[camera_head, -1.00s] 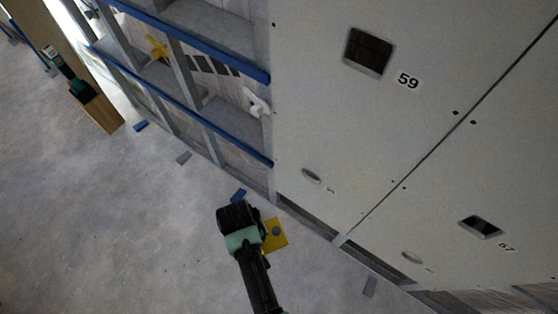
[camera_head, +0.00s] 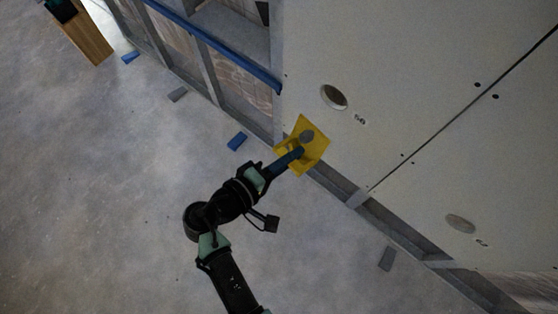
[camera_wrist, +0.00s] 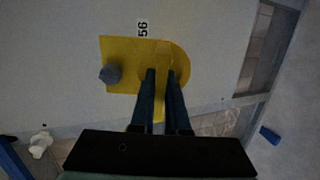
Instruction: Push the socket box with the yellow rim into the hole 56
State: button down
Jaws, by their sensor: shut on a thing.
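The socket box with the yellow rim (camera_head: 319,151) is held in my gripper (camera_head: 294,156), in front of the lower edge of the white panel. A grey round part (camera_head: 307,137) shows on its yellow face. The hole 56 (camera_head: 334,97) is a round opening just above and right of the box in the head view. In the wrist view my gripper (camera_wrist: 161,74) is shut on the yellow box (camera_wrist: 121,47), with its two dark fingers over it. The label 56 (camera_wrist: 143,28) shows just above the box. The hole itself is not visible there; the box may cover it.
Another round opening (camera_head: 461,223) is in the neighbouring panel at the lower right. A metal frame with a blue rail (camera_head: 222,45) stands left of the panel. A wooden box (camera_head: 84,37) stands at the far upper left. The floor below is largely clear.

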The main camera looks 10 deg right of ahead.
aim_at(308, 126)
jog(key=t+b, duration=0.1)
jog(key=b, duration=0.1)
jog(key=a+f+n+t+h+b, duration=0.1)
jog(key=b, duration=0.2)
jog(key=a+t+b, duration=0.1)
jog(key=b, duration=0.1)
jog(key=shift+w+a+f+t+h+b, duration=0.15)
jog(key=shift+w+t+h+b, duration=0.15)
jog(key=shift+h+b, duration=0.1)
jog(key=shift+a+r+n, duration=0.1)
jog(key=shift+r+n, duration=0.15)
jog(key=shift+n, duration=0.05)
jog(key=shift+b+x, duration=0.65)
jog(key=shift+x, duration=4.45)
jog(key=shift+w+r, duration=0.1)
jog(key=shift+w, duration=0.05)
jog(key=shift+w+d, duration=0.15)
jog(key=shift+d, duration=0.3)
jog(key=shift+w+d, duration=0.5)
jog(key=shift+d, duration=0.05)
jog(key=shift+w+d+b, duration=0.3)
jog(key=shift+d+b, duration=0.05)
jog(key=shift+d, duration=0.05)
